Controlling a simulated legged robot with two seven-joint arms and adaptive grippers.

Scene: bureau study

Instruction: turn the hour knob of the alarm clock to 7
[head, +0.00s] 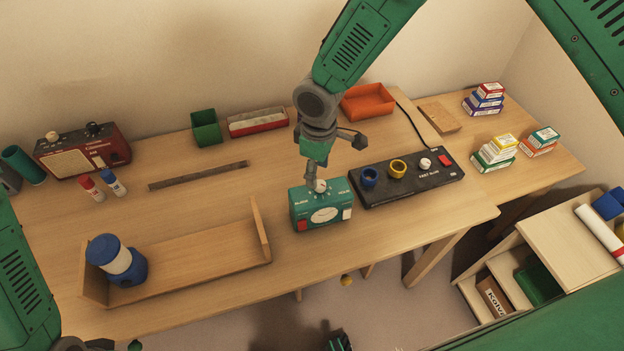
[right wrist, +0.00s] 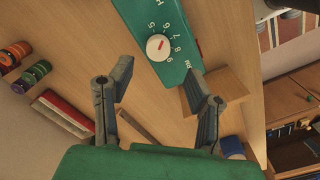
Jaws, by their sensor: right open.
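The green alarm clock (head: 304,207) stands on the desk, with a white dial on its front and a red button on its left. Its white knob (head: 320,186) is on top. In the right wrist view the knob (right wrist: 155,50) has a red mark, and numbers including 6, 7 and 8 curve around its side. The mark slants up and right, roughly towards 6 or 7; I cannot tell exactly. My right gripper (head: 318,172) is above the clock. Its spread fingers (right wrist: 158,76) are open and empty, with the knob apart from them, beyond the tips.
A black panel (head: 436,181) with several knobs is close on the clock's right. A wooden stand (head: 190,262) with a blue and white jar (head: 118,260) is on its left. A dark strip (head: 198,176), red radio (head: 85,150) and orange tray (head: 367,103) lie farther back.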

